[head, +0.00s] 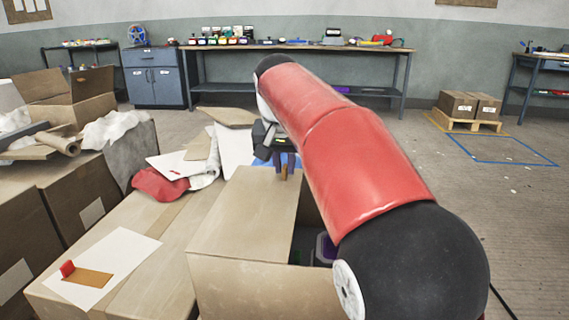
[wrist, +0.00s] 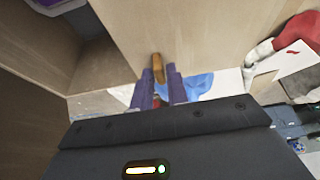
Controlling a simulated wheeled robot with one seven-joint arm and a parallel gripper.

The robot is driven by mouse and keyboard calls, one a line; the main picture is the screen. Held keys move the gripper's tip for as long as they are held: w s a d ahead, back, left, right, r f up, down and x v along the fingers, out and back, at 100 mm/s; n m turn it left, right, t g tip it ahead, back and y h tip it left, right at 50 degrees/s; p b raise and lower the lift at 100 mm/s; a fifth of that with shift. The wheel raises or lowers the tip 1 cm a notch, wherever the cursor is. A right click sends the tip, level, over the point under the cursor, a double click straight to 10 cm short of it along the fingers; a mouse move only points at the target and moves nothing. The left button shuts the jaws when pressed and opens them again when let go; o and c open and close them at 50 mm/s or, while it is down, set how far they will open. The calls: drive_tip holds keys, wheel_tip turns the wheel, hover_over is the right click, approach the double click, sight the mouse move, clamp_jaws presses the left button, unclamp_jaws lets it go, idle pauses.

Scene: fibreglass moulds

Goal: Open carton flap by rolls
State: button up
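The open-topped carton (head: 262,288) stands in front of me, its flap (head: 245,212) lying over the left part of the opening. The flap fills the upper middle of the wrist view (wrist: 200,35). A small orange-brown tab (wrist: 157,66) sits at the flap's edge. My gripper (head: 284,165) is at that far edge, beside the flap's right corner. In the wrist view its two purple fingers (wrist: 160,76) stand close on either side of the tab and appear shut on it. My red arm hides the carton's right side. A whitish roll (head: 208,168) lies beyond the carton, left of my gripper.
Closed cartons (head: 140,265) stand at the left, with a white sheet (head: 102,262) on top. Red cloth (head: 158,185) and loose papers lie behind them. Dark items with purple parts (head: 326,248) show inside the carton. The floor at the right is clear up to a pallet (head: 466,122).

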clamp_jaws()
drive_tip(key=shift+r, duration=0.1)
